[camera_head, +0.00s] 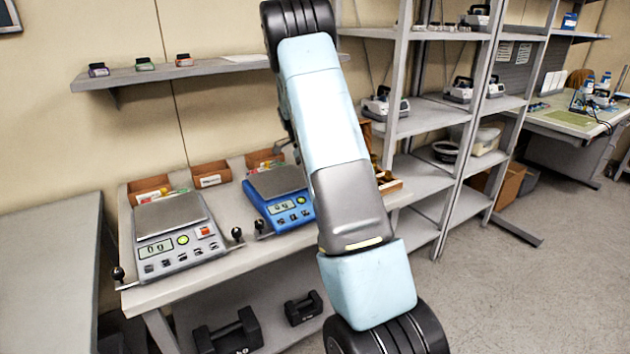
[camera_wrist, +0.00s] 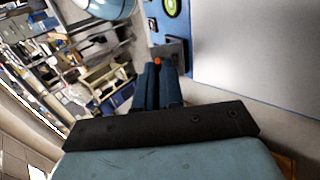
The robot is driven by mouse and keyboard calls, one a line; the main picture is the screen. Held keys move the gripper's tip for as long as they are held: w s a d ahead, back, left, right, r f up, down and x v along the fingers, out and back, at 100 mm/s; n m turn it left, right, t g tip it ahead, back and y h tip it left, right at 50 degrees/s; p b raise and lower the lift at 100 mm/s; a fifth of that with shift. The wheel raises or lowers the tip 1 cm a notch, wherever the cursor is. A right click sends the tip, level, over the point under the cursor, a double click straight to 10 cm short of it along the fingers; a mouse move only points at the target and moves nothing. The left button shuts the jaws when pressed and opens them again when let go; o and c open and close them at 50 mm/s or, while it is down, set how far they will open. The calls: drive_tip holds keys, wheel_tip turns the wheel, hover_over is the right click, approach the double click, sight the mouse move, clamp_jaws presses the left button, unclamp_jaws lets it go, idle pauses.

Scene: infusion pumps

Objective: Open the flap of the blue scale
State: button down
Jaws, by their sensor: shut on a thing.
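The blue scale (camera_head: 284,203) stands on the bench with its grey weighing plate and a display reading 0 g. A small dark knob (camera_head: 259,226) sticks out at its left front corner; its right side is hidden behind my arm. In the wrist view the blue body (camera_wrist: 240,112) and grey plate (camera_wrist: 258,50) fill the right side. My gripper (camera_wrist: 158,66) is shut at the scale's edge, beside a dark grey flap-like piece (camera_wrist: 173,50). A small orange-red bit shows at the fingertips. What is held is mostly hidden; it appears to be part of the flap.
A grey scale (camera_head: 178,232) with knobs at both front corners stands left of the blue one. Small bins (camera_head: 211,174) line the back of the bench. Black weights (camera_head: 238,330) lie on the lower shelf. Metal shelving (camera_head: 425,115) stands close on the right; open floor lies beyond.

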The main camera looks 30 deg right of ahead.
drive_tip(key=g, duration=0.1)
drive_tip(key=w+g, duration=0.1)
drive_tip(key=g, duration=0.1)
drive_tip(key=w+g, duration=0.1)
drive_tip(key=shift+f+g, duration=0.35)
drive_tip(key=shift+g, duration=0.05)
idle(0.4)
drive_tip(key=c, duration=1.3)
unclamp_jaws()
drive_tip(key=shift+o, duration=0.2)
